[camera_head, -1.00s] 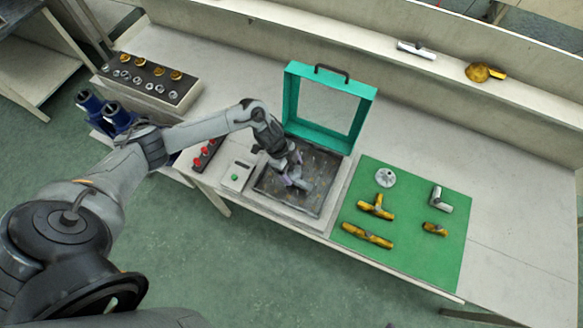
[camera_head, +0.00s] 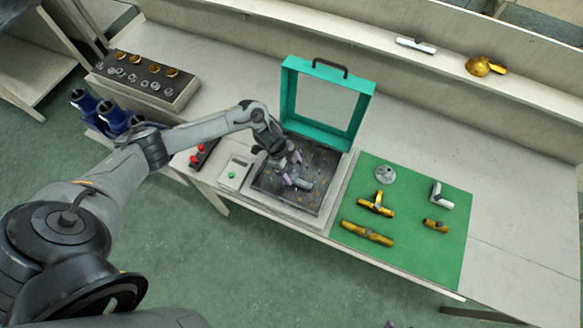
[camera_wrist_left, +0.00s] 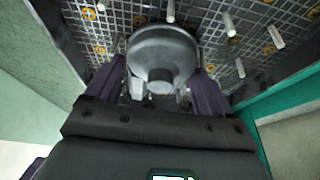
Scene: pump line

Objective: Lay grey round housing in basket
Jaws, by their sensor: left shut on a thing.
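The grey round housing (camera_wrist_left: 162,48) is between the two purple fingers of my left gripper (camera_wrist_left: 160,92) in the left wrist view, with its domed face and short centre stub towards the camera. The gripper is shut on it. In the head view my left gripper (camera_head: 293,172) is low over the basket (camera_head: 322,162), a dark mesh tray with short pale pegs. The basket mesh (camera_wrist_left: 105,22) shows behind the housing in the wrist view. I cannot tell whether the housing touches the mesh. My right gripper is not in view.
The teal lid (camera_head: 289,100) stands open behind the basket. A control box with a green button (camera_head: 232,175) is to the left. A green mat (camera_head: 410,225) on the right holds a grey disc-like part (camera_head: 385,174), a grey fitting (camera_head: 441,196) and several brass fittings.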

